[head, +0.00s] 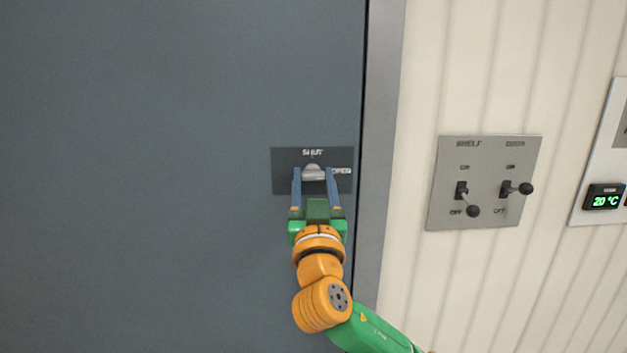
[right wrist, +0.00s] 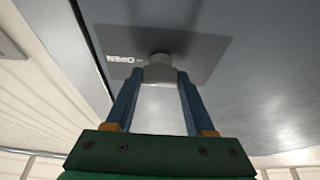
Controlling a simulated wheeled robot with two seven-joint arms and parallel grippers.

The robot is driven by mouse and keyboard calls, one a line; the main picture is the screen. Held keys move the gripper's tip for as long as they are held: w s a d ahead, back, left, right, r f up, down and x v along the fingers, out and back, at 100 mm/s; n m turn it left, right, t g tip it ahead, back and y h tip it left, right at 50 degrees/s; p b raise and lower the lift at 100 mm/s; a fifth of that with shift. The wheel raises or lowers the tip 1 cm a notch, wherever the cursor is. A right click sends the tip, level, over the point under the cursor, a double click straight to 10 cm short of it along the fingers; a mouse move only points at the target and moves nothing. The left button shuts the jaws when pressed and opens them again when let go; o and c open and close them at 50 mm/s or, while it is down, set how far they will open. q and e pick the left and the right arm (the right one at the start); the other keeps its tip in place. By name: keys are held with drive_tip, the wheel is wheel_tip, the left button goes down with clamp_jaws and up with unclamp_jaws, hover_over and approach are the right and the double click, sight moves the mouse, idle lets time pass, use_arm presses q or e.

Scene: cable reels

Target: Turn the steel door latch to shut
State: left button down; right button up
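The steel door latch (head: 313,171) is a small rounded grey knob on a dark plate (head: 283,180) on the blue-grey door. The plate reads SHUT above the knob and OPEN to its right. My right gripper (head: 314,173) reaches up from below, one blue finger on each side of the knob. In the right wrist view, the latch (right wrist: 159,68) fills the gap between the fingertips (right wrist: 160,75), which seem to touch its sides. The fingers and the small size hide which way the latch points. My left gripper is not in view.
The door's frame edge (head: 385,130) runs just right of the latch plate. On the ribbed pale wall stand a switch panel (head: 487,215) with two levers and a green 20 °C display (head: 606,197). The door surface left of the latch is bare.

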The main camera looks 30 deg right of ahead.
clamp_jaws()
drive_tip(key=shift+n, duration=0.3)
drive_tip(key=n+t+y, duration=0.1)
drive_tip(key=n+y, duration=0.1)
drive_tip(key=n, duration=0.1)
drive_tip(key=shift+n+y+p, duration=0.3)
drive_tip(key=shift+n+p, duration=0.1)
drive_tip(key=n+y+p, duration=0.1)
drive_tip(key=n, duration=0.1)
drive_tip(key=n+y+p, duration=0.1)
drive_tip(key=n, duration=0.1)
drive_tip(key=n+y+p, duration=0.1)
drive_tip(key=n, duration=0.1)
drive_tip(key=shift+d+r+n, duration=0.1)
drive_tip(key=shift+r+n, duration=0.15)
drive_tip(key=shift+n, duration=0.05)
drive_tip(key=n+y+p, duration=0.1)
drive_tip(key=n+p, duration=0.2)
drive_tip(key=n, duration=0.1)
drive_tip(key=n+g+y+p, duration=0.1)
drive_tip(key=n+y+p, duration=0.1)
drive_tip(key=n+p, duration=0.2)
drive_tip(key=shift+s+r, duration=0.1)
drive_tip(key=shift+r, duration=0.05)
drive_tip(key=shift+n+g+y+p, duration=0.3)
drive_tip(key=shift+n+g+p, duration=0.3)
drive_tip(key=shift+n+p, duration=0.85)
drive_tip(key=shift+f+n, duration=0.25)
drive_tip(key=shift+n, duration=0.2)
